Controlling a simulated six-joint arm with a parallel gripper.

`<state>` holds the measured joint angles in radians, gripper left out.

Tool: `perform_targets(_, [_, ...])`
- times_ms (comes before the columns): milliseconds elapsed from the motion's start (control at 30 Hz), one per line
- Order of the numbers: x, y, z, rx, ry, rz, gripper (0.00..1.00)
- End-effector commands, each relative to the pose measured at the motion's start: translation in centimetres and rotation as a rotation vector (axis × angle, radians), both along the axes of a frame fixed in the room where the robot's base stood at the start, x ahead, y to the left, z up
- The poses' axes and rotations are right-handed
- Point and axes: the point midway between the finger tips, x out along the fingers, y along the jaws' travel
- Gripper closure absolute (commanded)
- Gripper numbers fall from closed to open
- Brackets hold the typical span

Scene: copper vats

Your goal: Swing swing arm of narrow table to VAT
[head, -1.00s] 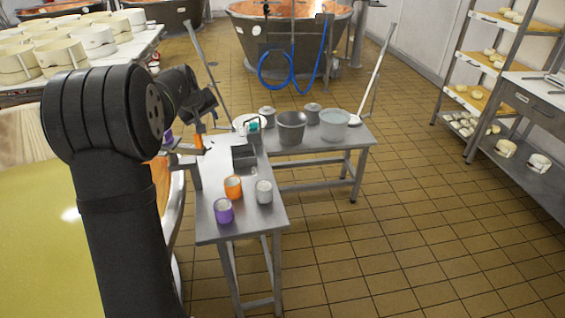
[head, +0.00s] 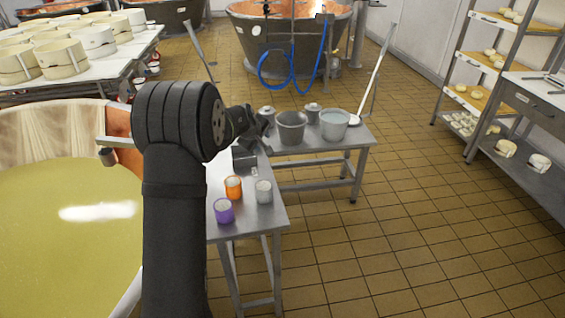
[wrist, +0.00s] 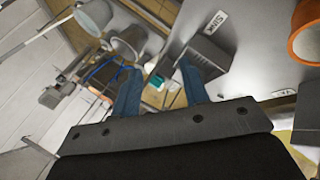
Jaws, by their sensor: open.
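The narrow table (head: 250,222) runs away from me in the middle of the head view. A flat metal bar (head: 117,142), apparently the swing arm, reaches left over the near vat (head: 122,122), with a dark cylinder (head: 107,157) hanging at its tip. My arm hides the rest of the bar and its mount. My gripper (head: 262,128) is over the far end of the table, mostly hidden by my arm links. In the wrist view my gripper (wrist: 160,78) is open, its blue fingers apart, with nothing held. The bar is not clearly visible there.
Orange (head: 233,187), purple (head: 223,211) and grey (head: 264,192) cups stand on the narrow table near a dark grey box (head: 244,157). Buckets (head: 291,128) stand on the table behind. The floor to the right is clear.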

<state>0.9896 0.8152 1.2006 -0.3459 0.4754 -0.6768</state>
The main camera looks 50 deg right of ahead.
Motion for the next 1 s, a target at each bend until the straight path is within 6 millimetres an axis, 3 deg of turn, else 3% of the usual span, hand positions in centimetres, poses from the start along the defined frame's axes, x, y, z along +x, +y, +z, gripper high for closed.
perform_targets(500, [-5.5, -3.3, -7.3, -0.035, 0.165, 0.139, 0.59])
perform_targets(700, [-6.4, -3.6, -8.5, -0.040, 0.195, 0.166, 0.59])
perform_targets(1000, [-6.5, -3.7, -8.7, -0.041, 0.199, 0.172, 0.59])
